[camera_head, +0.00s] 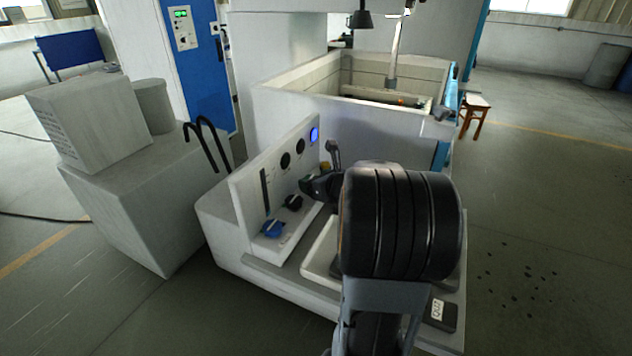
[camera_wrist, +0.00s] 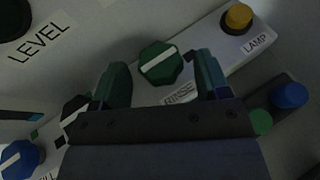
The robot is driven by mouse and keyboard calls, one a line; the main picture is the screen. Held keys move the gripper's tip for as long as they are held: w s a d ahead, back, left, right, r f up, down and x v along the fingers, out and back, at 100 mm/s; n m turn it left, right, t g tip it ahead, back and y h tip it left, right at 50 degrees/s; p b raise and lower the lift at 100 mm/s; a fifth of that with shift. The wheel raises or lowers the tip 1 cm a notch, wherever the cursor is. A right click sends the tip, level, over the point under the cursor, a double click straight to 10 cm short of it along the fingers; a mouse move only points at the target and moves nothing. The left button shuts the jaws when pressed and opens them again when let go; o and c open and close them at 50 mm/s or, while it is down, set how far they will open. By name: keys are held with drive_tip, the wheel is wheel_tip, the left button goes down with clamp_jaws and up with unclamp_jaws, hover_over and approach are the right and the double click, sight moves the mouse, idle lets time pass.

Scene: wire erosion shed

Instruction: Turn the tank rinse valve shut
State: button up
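The tank rinse valve is a green knob (camera_wrist: 160,63) with a white bar across its face, above the label RINSE in the wrist view. The bar slants up to the right, roughly along the panel strip. My gripper (camera_wrist: 162,78) is open, with one finger to each side of the knob. Both fingers look apart from it, and nothing is held. How far the fingertips are from the knob in depth I cannot tell. In the head view my gripper (camera_head: 314,184) is at the control panel (camera_head: 277,178), and my arm hides much of that area.
A yellow LAMP button (camera_wrist: 238,17) is up and right of the knob. A black knob (camera_head: 293,202) and a blue knob (camera_head: 272,228) are on the same panel strip. A lever (camera_head: 334,153) stands just behind my gripper. A white tray (camera_head: 318,258) lies in front of the panel.

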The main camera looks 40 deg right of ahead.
drive_tip(key=p+v, duration=0.1)
drive_tip(key=v, duration=1.3)
drive_tip(key=shift+w, duration=0.1)
idle(0.3)
drive_tip(key=s+a+f+n+g+p, duration=0.1)
drive_tip(key=a+n+g, duration=0.2)
drive_tip(key=a+n, duration=0.4)
drive_tip(key=s+a+f+n+g+p, duration=0.1)
drive_tip(key=a+n+g, duration=0.2)
drive_tip(key=a+n, duration=0.5)
drive_tip(key=s+a+f+n+g+p, duration=0.1)
drive_tip(key=a+n+g, duration=0.3)
drive_tip(key=n, duration=1.6)
drive_tip(key=shift+s+a+f+n, duration=0.1)
drive_tip(key=shift+s+a, duration=0.1)
drive_tip(key=shift+a, duration=0.45)
drive_tip(key=shift+s+a+f+n, duration=0.1)
drive_tip(key=shift+s+a, duration=0.1)
drive_tip(key=shift+a, duration=0.5)
drive_tip(key=shift+s+a+f+n, duration=0.1)
drive_tip(key=shift+s+a, duration=0.1)
drive_tip(key=shift+a, duration=0.45)
